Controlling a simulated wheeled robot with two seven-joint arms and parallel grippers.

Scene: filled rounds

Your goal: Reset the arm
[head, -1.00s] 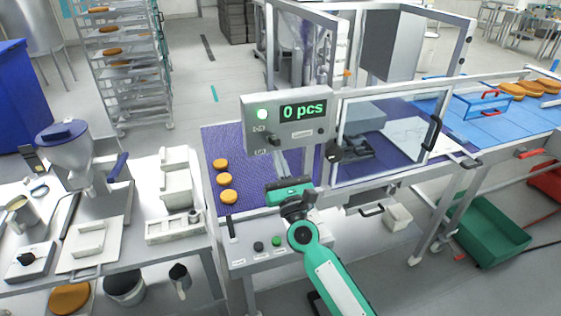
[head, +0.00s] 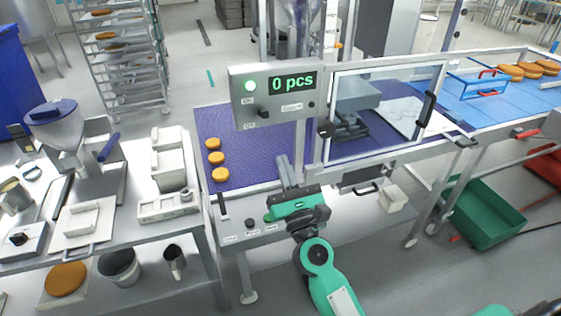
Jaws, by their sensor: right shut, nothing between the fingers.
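My right arm comes up from the bottom with green links. Its gripper (head: 288,172) points away from me, over the front edge of the conveyor (head: 250,150), below and right of the control box (head: 277,92). Its fingers are together and hold nothing. My left gripper is not in the picture. Three round golden patties (head: 214,158) lie in a column on the left of the purple belt, apart from the gripper. The box display reads "0 pcs" and a green lamp is lit.
A clear guard door (head: 385,110) with a black handle stands right of the gripper. A work table (head: 150,215) with a grinder (head: 60,130) and white moulds is at left. A green crate (head: 487,212) is on the floor at right. Several patties (head: 530,70) lie on the blue belt.

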